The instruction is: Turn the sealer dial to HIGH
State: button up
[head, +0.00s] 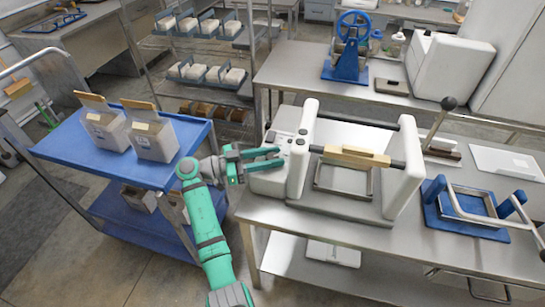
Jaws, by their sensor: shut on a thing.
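The sealer (352,165) is a white machine on the steel table, with a control box (270,182) at its left end and a wooden-handled bar across its front. My green gripper (280,157) reaches in from the left, its fingertips at the control box. It is shut on the sealer dial, which is mostly hidden by the fingers. The dial's setting and any HIGH mark are too small to read.
A blue cart (62,141) with two bagged blocks stands left of my arm. A blue frame press (470,208) sits right of the sealer. A lever with a black knob (448,104) rises behind its right end. A wire shelf (207,50) with several bags stands behind.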

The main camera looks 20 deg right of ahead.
jog(key=shift+s+d+f+m+g, duration=0.2)
jog(key=shift+m+g, duration=0.2)
jog(key=shift+g, duration=0.2)
jog(key=o, duration=1)
jog(key=shift+o, duration=0.2)
jog(key=shift+w+r, duration=0.1)
jog(key=shift+a, duration=0.1)
jog(key=shift+w+a, duration=0.15)
jog(key=shift+a, duration=0.3)
jog(key=w+a, duration=0.1)
jog(key=a, duration=0.8)
jog(key=shift+w+a, duration=0.2)
jog(key=shift+a, duration=0.15)
